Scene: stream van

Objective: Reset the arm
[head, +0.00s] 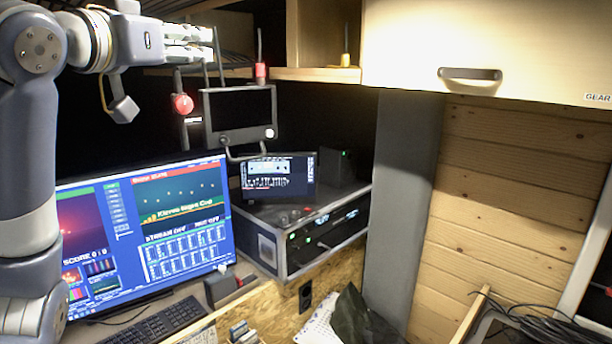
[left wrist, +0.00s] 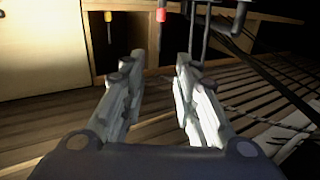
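My left arm comes in from the left edge of the head view, raised high. Its gripper (head: 210,43) is near the top, in front of a dark shelf area and above the monitor (head: 185,222). In the left wrist view the two fingers of the left gripper (left wrist: 160,62) stand apart with nothing between them. My right arm and gripper are in neither view.
A small dark screen on a frame (head: 240,112) and a red knob (head: 182,104) are close below my left gripper. A rack unit (head: 310,235) and keyboard (head: 155,325) are lower. A cabinet door with a handle (head: 469,74) is at right.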

